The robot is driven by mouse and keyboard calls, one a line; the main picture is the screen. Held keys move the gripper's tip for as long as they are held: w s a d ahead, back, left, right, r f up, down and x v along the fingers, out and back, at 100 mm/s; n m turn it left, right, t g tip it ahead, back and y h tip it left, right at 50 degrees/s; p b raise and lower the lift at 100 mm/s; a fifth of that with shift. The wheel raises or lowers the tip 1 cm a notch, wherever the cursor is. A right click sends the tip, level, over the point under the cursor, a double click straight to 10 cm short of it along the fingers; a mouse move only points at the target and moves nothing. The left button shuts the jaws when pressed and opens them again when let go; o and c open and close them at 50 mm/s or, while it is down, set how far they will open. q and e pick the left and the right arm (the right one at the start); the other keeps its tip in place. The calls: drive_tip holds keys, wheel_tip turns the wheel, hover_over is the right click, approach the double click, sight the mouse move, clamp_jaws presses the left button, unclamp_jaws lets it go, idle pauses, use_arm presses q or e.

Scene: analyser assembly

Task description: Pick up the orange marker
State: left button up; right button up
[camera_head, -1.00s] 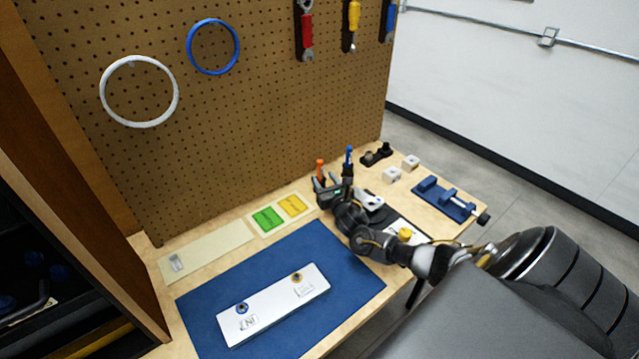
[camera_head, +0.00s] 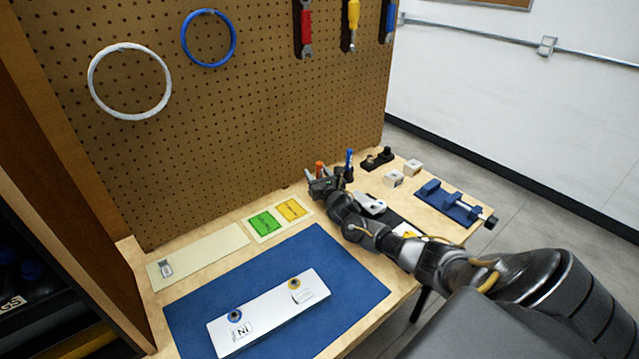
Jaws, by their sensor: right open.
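The orange marker (camera_head: 319,167) stands upright at the back of the bench, near the pegboard; only its upper part shows above my right gripper. My right gripper (camera_head: 319,182) is open right at the marker, and its fingers hide the marker's lower part. I cannot tell whether the fingers touch it. A blue marker (camera_head: 349,160) stands just to the right of the gripper. My left gripper is not in view.
A white plate (camera_head: 268,312) lies on the blue mat (camera_head: 345,290). Green (camera_head: 263,224) and yellow (camera_head: 292,209) cards lie left of the gripper. A blue vise (camera_head: 447,200), white blocks (camera_head: 413,167) and a black holder (camera_head: 378,158) stand to the right. The pegboard (camera_head: 260,120) rises close behind.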

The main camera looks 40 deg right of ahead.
clamp_jaws()
drive_tip(key=shift+r, duration=0.15)
